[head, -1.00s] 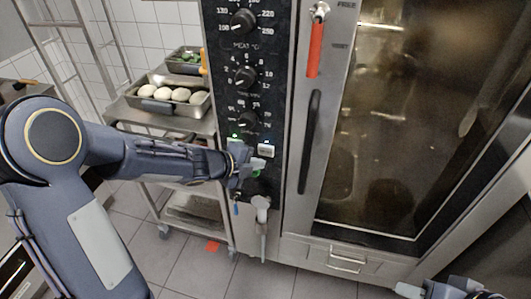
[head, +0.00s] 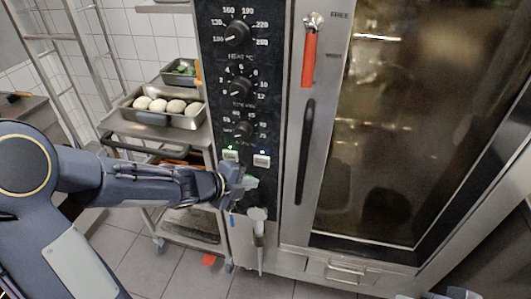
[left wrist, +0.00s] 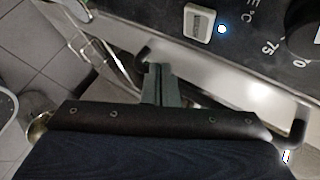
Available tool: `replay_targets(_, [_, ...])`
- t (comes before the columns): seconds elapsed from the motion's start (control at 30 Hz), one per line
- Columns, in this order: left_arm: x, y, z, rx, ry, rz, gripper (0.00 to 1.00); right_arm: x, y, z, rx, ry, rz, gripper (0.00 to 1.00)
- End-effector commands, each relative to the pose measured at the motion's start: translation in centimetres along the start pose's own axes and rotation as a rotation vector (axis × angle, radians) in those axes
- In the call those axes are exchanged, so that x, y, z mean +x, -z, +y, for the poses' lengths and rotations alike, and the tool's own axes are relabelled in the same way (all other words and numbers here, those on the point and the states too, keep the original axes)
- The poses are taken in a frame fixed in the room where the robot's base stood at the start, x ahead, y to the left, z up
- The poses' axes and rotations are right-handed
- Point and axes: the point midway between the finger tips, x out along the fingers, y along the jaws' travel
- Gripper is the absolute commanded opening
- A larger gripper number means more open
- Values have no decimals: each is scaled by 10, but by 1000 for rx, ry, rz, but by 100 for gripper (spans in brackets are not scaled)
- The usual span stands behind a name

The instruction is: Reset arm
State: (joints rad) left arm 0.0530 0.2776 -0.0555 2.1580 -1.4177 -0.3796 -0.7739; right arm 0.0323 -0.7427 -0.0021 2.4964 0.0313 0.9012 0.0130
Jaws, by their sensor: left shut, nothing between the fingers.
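My left gripper (head: 246,183) is shut and empty. It is in front of the oven's black control panel (head: 238,128), just below the two pale push buttons. In the left wrist view its closed fingers (left wrist: 158,85) point toward the panel's lower edge, with one button (left wrist: 201,22) and a lit lamp beyond them. I cannot tell whether the fingertips touch the panel. Part of my right gripper (head: 455,294) shows at the bottom right edge of the head view; its fingers are too cut off to judge.
The oven door (head: 400,130) looks closed, with a black handle (head: 306,150). A steel trolley with a tray (head: 185,119) of pale round dough pieces stands left. Tiled floor (head: 185,272) lies below.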

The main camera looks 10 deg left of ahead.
Motion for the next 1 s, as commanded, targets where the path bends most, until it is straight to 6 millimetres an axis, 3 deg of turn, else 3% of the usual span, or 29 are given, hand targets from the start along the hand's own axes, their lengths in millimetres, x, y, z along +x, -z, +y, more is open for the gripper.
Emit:
replay_targets(0.17, [-3, -2, -2, -13, 2, -13, 0, 0, 0, 0, 0, 0, 0, 34])
replay_targets(0.27, [-21, -15, -10, -117, 12, -98, 0, -2, 1, -1, 0, 0, 0, 34])
replay_targets(0.37, [-62, -36, -16, -368, 33, -264, 0, -5, 2, -2, 0, 0, 0, 34])
replay_targets(0.4, [-84, -43, -15, -508, 45, -337, 0, -6, 3, -3, 0, 0, 0, 34])
replay_targets(0.5, [-141, -43, 3, -921, 70, -490, 0, -9, 5, -4, 0, 0, 0, 34])
replay_targets(0.57, [-170, -31, 20, -1176, 73, -546, 0, -11, 6, -5, 0, 0, 0, 34])
replay_targets(0.7, [-213, 23, 57, -1697, 28, -571, 0, -14, 7, -6, 0, 0, 0, 34])
replay_targets(0.8, [-227, 62, 72, -1956, -36, -539, 0, -16, 8, -7, 0, 0, 0, 34])
replay_targets(0.9, [-234, 90, 80, -2109, -97, -505, 0, -16, 8, -8, 0, 0, 0, 34])
replay_targets(1.0, [-237, 103, 83, -2176, -132, -486, 0, -17, 8, -8, 0, 0, 0, 34])
